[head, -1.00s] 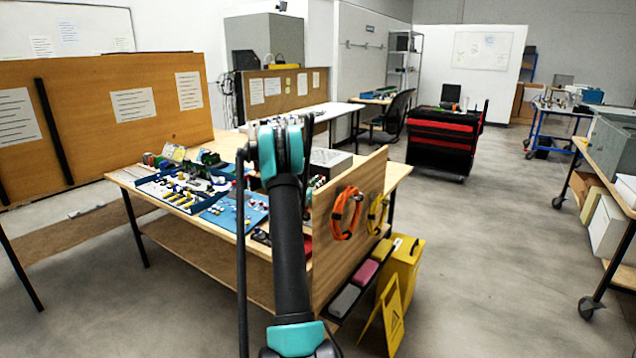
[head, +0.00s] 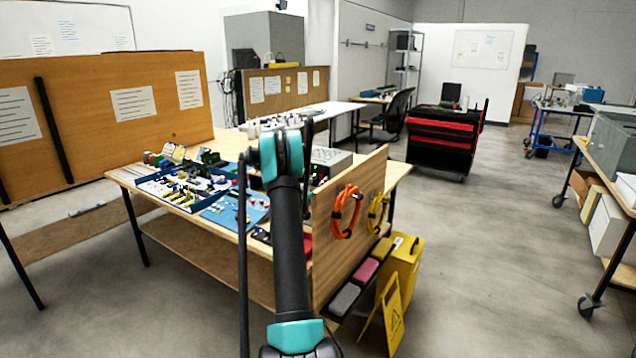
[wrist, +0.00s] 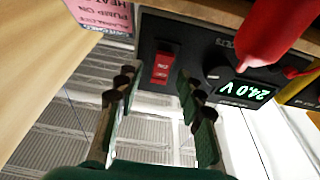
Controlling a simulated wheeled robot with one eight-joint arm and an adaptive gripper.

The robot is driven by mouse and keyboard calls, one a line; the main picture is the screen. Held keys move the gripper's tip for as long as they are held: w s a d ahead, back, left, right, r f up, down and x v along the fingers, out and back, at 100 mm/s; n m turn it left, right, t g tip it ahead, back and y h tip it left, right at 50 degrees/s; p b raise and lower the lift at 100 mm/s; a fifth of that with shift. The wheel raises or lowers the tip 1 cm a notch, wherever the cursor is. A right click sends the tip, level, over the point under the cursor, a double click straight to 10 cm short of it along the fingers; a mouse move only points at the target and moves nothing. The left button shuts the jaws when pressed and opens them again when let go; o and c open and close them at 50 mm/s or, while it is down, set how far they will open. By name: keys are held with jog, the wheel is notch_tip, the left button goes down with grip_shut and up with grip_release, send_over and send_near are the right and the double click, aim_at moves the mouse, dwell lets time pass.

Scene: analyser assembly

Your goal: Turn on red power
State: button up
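In the wrist view a red rocker switch (wrist: 163,66) sits on a dark power panel (wrist: 200,42). To its right are a black knob (wrist: 217,74) and a lit green display (wrist: 247,91) reading 24.0 V. My gripper (wrist: 156,86) is open, its two fingers apart with the switch showing in the gap between and beyond the tips. Nothing is held. I cannot tell whether a finger touches the panel. In the head view my arm reaches over the workbench (head: 225,243) and hides the gripper and the switch.
A large red plug (wrist: 272,28) hangs close at the right of the panel. A pink label (wrist: 101,14) is at upper left. In the head view a wooden side board (head: 349,230) with orange cable (head: 347,211) stands right of my arm. Loose parts crowd the bench's left.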

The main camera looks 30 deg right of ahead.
jog(key=v, duration=1.2)
jog(key=s+a+r+y, duration=0.2)
jog(key=a+r, duration=0.1)
jog(key=a, duration=0.2)
jog(key=shift+g, duration=0.4)
jog(key=x, duration=1.7)
jog(key=shift+f, duration=0.1)
grip_shut()
